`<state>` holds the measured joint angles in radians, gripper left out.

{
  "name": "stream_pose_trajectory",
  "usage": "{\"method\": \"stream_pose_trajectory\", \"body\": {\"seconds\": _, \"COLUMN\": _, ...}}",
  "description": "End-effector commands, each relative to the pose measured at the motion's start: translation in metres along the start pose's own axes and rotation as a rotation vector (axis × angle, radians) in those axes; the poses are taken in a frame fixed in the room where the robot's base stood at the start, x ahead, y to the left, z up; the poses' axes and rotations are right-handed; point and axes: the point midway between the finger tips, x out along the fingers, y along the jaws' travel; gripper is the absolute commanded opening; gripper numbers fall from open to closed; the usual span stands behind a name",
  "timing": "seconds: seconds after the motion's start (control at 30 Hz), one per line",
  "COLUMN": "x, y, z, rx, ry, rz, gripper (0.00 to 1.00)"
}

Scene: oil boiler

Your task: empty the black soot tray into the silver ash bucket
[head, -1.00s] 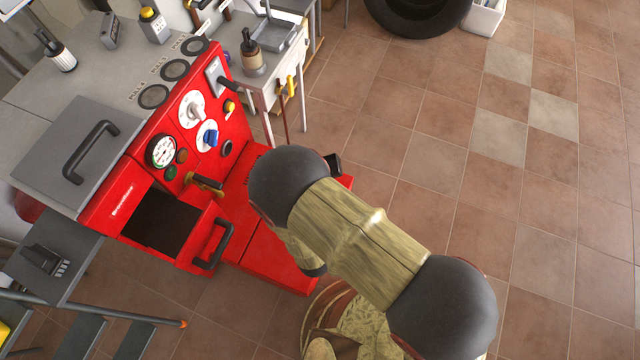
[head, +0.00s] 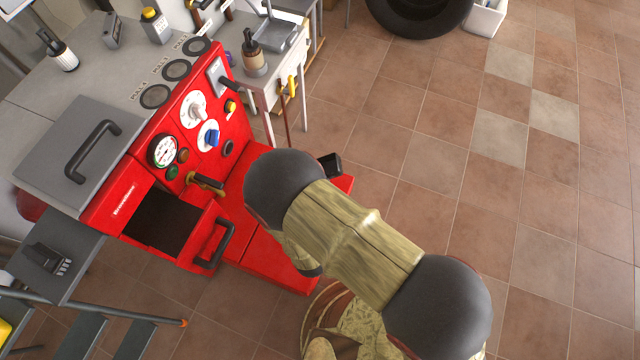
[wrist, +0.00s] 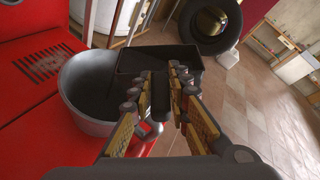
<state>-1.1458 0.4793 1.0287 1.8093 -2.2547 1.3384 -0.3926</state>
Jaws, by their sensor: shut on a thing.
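In the wrist view the black soot tray (wrist: 137,61) is ahead of my gripper (wrist: 161,82). The fingers are shut on its handle, between the two finger pads. The silver ash bucket (wrist: 92,124) stands at the left of that view, its inside dark. The tray's left side overlaps the bucket's far right rim in the picture; I cannot tell how high above it the tray is. The tray's contents are too dark to make out. In the head view my arm hides the gripper and bucket, and only a small black piece, likely the tray (head: 330,165), shows past it.
The red boiler (head: 221,165) with dials stands at the left, its front drawer (head: 203,240) pulled open. A grey step ladder (head: 85,318) is at lower left. A white side table (head: 270,80) with tools and a tyre (head: 420,20) are farther back. The tiled floor at right is clear.

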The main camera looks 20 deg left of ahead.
Motion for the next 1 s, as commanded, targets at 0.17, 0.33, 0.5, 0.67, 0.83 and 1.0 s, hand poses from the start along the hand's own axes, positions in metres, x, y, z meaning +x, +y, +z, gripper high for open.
{"method": "stream_pose_trajectory", "body": {"seconds": 0.17, "x": 0.0001, "y": -0.0001, "z": 0.0006, "rx": 0.001, "ry": -0.001, "rz": 0.0, "gripper": 0.0}}
{"method": "stream_pose_trajectory", "body": {"seconds": 0.33, "x": 0.0, "y": 0.0001, "z": 0.0011, "rx": -0.004, "ry": -0.001, "rz": -0.003, "gripper": 0.0}}
{"method": "stream_pose_trajectory", "body": {"seconds": 0.5, "x": -0.0008, "y": 0.0014, "z": 0.0039, "rx": -0.047, "ry": -0.002, "rz": -0.02, "gripper": 0.0}}
{"method": "stream_pose_trajectory", "body": {"seconds": 0.67, "x": -0.001, "y": 0.0015, "z": 0.0038, "rx": -0.064, "ry": -0.001, "rz": -0.027, "gripper": 0.0}}
{"method": "stream_pose_trajectory", "body": {"seconds": 0.83, "x": -0.0011, "y": 0.0015, "z": 0.0038, "rx": -0.065, "ry": -0.001, "rz": -0.028, "gripper": 0.0}}
{"method": "stream_pose_trajectory", "body": {"seconds": 1.0, "x": -0.002, "y": 0.0027, "z": 0.0059, "rx": -0.101, "ry": -0.002, "rz": -0.042, "gripper": 0.0}}
